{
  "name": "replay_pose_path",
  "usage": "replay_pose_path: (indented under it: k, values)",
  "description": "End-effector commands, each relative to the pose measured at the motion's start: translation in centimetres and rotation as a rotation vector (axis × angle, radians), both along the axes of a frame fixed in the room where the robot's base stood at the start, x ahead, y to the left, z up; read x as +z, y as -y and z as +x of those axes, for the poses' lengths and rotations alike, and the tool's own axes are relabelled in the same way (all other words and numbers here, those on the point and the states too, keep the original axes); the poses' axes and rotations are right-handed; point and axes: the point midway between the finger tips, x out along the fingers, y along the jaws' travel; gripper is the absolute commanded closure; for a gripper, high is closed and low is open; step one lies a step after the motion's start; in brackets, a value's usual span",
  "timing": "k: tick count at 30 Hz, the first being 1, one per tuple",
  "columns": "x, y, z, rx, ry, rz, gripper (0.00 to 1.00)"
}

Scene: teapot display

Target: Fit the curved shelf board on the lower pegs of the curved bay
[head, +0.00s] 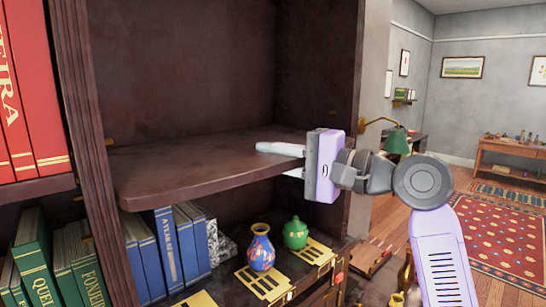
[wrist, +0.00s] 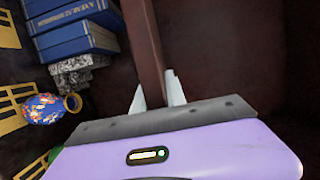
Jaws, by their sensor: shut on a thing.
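The curved shelf board (head: 200,165) is dark brown wood and lies about level inside the dark curved bay (head: 215,60). Its left end is close to the bay's left upright (head: 85,130); I cannot tell whether it rests on pegs. My gripper (head: 276,160) is shut on the board's front edge near the right end, one pale finger above and one below. In the wrist view, the board (wrist: 146,45) runs edge-on between the two fingers (wrist: 155,92). A small brass peg (head: 108,142) shows on the left side above the board. The pegs under the board are hidden.
Below the board stand blue books (head: 165,245), a patterned blue vase (head: 261,246) and a green lidded jar (head: 295,233). Red books (head: 30,90) fill the bay at left. Open floor with a red rug (head: 490,235) lies at right.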

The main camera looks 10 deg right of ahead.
Motion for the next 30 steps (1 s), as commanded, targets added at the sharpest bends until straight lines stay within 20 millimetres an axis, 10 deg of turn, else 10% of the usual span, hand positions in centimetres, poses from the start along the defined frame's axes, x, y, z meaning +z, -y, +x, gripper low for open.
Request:
replay_pose_path:
  k: [10, 15, 30]
  values:
    - [0.3, -0.4, 0.5, 0.000, 0.005, 0.004, 1.00]
    - [0.3, -0.4, 0.5, 0.000, 0.005, 0.003, 0.58]
    - [-0.3, 1.4, -0.8, 0.000, 0.001, 0.000, 0.58]
